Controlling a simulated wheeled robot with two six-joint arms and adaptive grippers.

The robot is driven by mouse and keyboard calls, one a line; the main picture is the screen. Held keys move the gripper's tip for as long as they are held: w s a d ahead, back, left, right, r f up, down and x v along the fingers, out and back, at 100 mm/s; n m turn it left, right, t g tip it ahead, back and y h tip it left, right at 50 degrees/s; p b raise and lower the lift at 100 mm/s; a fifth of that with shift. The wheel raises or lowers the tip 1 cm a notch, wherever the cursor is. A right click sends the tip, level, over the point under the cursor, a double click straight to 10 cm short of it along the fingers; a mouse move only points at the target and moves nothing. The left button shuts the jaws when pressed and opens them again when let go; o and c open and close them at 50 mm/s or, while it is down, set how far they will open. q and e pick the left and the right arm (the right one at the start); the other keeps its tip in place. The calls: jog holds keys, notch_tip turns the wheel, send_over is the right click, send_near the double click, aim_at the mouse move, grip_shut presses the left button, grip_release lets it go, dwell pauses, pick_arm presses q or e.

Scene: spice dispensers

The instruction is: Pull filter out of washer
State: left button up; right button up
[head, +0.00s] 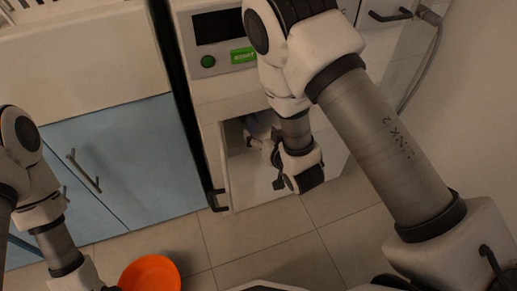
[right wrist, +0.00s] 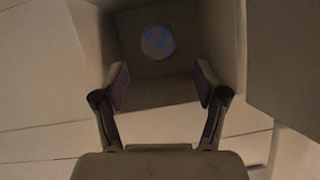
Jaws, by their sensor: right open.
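The washer (head: 207,97) stands at top centre in the head view, with an opening low on its front. In the right wrist view the filter (right wrist: 158,42) is a round, bluish disc at the back of a box-like recess. My right gripper (head: 252,141) is at that opening, partly hidden by its own wrist. In the right wrist view its two fingers (right wrist: 162,80) are spread apart with nothing between them, and the filter shows beyond and between the tips. My left arm comes in at the left; its gripper is out of view.
An orange bowl (head: 151,274) is on the tiled floor (head: 262,259) at the bottom. Blue cabinet doors (head: 125,160) with handles stand left of the washer. A dark handle (head: 391,15) and a grey hose (head: 421,62) are at upper right.

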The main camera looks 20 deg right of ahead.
aim_at(254, 128)
jog(key=shift+w, duration=0.25)
jog(key=b+x, duration=0.2)
jog(key=x, duration=0.4)
jog(key=shift+w+d+f, duration=0.1)
jog(key=shift+w+f, duration=0.2)
jog(key=shift+w, duration=0.25)
grip_shut()
jog(key=shift+s, duration=1)
jog(key=shift+s, duration=0.15)
jog(key=shift+s+p, duration=0.55)
jog(key=shift+s, duration=1.05)
jog(key=shift+s+d, duration=0.1)
jog(key=shift+s, duration=0.4)
jog(key=shift+s, duration=0.1)
